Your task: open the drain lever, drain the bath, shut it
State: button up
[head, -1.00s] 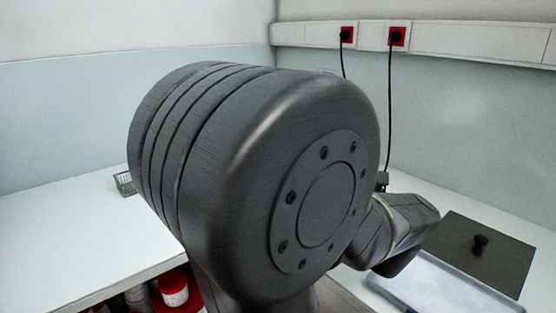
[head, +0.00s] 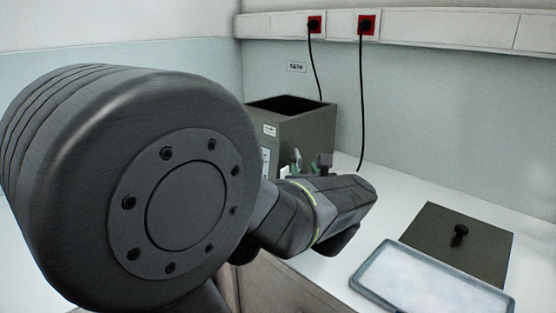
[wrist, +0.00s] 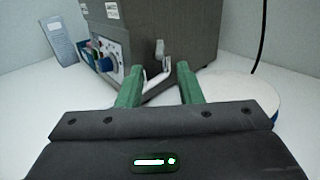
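The bath is a dark grey open-topped box (head: 300,122) at the back of the bench, partly behind my arm. In the wrist view the bath (wrist: 180,22) shows a control panel with a blue knob (wrist: 108,65) on its left face. A pale, bent lever-like part (wrist: 154,79) is low at the bath's near corner; I take it for the drain lever. My gripper (wrist: 160,80) has its two green fingers spread, with this part showing in the gap between them. I cannot tell how far beyond the fingertips it is. The bath's inside is hidden.
A dark square lid with a black knob (head: 460,232) lies on the bench at right, behind a shallow blue-rimmed tray (head: 372,276). A white round disc (wrist: 237,91) is right of my fingers. Black cables hang from red wall sockets (head: 366,24).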

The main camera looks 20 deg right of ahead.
aim_at(300, 159)
jog(key=w, duration=0.4)
jog(key=w+d, duration=0.1)
jog(key=w, duration=0.1)
jog(key=shift+w, duration=0.35)
grip_shut()
